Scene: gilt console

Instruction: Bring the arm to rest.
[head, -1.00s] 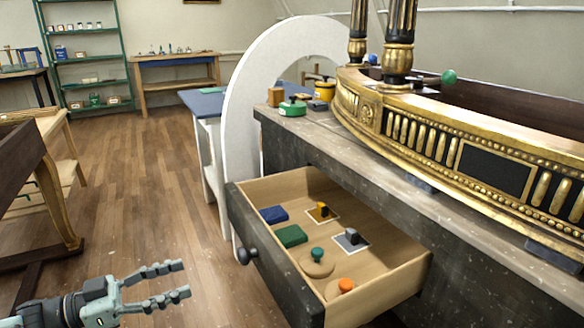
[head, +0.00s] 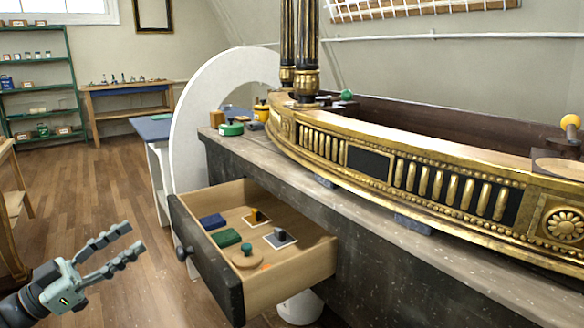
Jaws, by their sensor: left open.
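My left gripper (head: 112,249) is in the lower left of the head view. Its fingers are apart with nothing between them, and it is held over the wooden floor, to the left of the open drawer (head: 215,262) and apart from it. My right gripper is out of view.
The drawer sticks out from the dark bench (head: 400,262) and holds a blue block (head: 212,221), a green block (head: 227,238) and several knobbed pieces. The gilt console (head: 420,180) stands on the bench. A white arch (head: 185,120) rises behind the drawer.

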